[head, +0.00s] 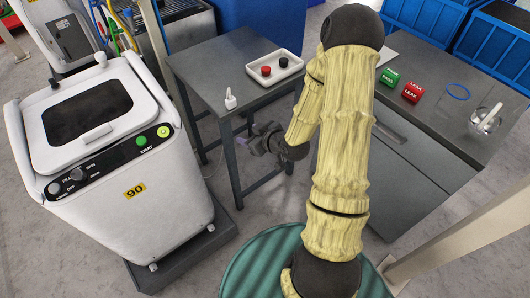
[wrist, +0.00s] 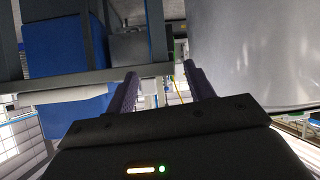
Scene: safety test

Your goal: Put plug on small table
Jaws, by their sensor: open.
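The small grey table (head: 205,66) stands left of my arm in the head view. A small white upright piece (head: 230,99) is at its front edge; it may be the plug, but it is too small to tell. A white tray (head: 288,75) on the table holds a red round piece (head: 266,70) and a black one (head: 283,62), which may also be plugs. My gripper (head: 255,142) is beside the table's front right, seemingly below its top. In the wrist view my gripper (wrist: 162,88) is open, with nothing held between its fingers.
A white washer-like machine (head: 95,120) stands at the left. Table legs are close to my gripper.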

